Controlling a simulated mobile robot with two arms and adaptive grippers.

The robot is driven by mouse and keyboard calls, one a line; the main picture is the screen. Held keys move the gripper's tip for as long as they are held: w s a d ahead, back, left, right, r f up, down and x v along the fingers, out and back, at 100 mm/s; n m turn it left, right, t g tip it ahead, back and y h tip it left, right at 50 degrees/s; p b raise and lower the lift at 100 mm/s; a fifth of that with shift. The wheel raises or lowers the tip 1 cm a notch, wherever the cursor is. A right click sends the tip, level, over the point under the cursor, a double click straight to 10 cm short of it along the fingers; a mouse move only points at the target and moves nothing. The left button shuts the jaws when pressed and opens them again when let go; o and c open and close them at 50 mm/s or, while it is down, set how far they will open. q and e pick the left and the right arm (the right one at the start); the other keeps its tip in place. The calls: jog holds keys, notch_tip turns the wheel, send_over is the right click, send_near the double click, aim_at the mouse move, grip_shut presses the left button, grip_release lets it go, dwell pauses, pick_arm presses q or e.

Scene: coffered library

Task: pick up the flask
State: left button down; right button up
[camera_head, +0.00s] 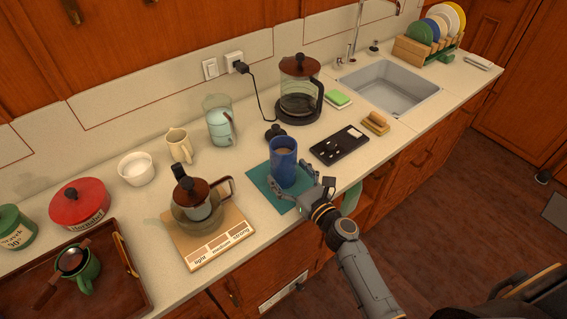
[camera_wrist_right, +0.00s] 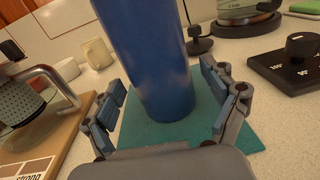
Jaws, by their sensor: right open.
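The blue flask (camera_head: 284,163) stands upright on a teal mat (camera_head: 258,177) on the counter. My right gripper (camera_head: 291,181) is open at the near side of the flask, low down. In the right wrist view the flask (camera_wrist_right: 152,60) rises between the two spread fingers of the right gripper (camera_wrist_right: 163,97), with a visible gap on both sides. Its top is cut off there. My left gripper is not in view.
A glass press (camera_head: 203,205) on a wooden board stands left of the mat. A black scale (camera_head: 340,145) lies to the right, with a coffee maker (camera_head: 299,90) behind. A cream mug (camera_head: 179,146) and glass jug (camera_head: 219,122) stand at the back left.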

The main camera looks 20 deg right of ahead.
aim_at(286, 158)
jog(key=x, duration=0.2)
jog(key=shift+w+a, duration=0.1)
jog(key=shift+w, duration=0.3)
jog(key=shift+s, duration=0.1)
jog(key=shift+c, duration=1.3)
jog(key=c, duration=1.2)
jog(key=shift+c, duration=0.2)
jog(key=shift+r, duration=0.1)
jog(key=shift+r+p, duration=0.8)
jog(key=shift+r, duration=0.5)
jog(key=s+r+p, duration=0.1)
jog(key=r, duration=0.1)
jog(key=s+r+p, duration=0.2)
jog(key=s+a+r+p, duration=0.1)
jog(key=r, duration=0.1)
jog(key=shift+s+r, duration=0.25)
jog(key=shift+s, duration=0.15)
jog(key=s+a+r+p, duration=0.1)
jog(key=s+r, duration=0.2)
jog(key=s, duration=0.5)
jog(key=shift+s+a+r+p, duration=0.25)
jog(key=shift+s+r+p, duration=0.05)
jog(key=shift+s, duration=0.05)
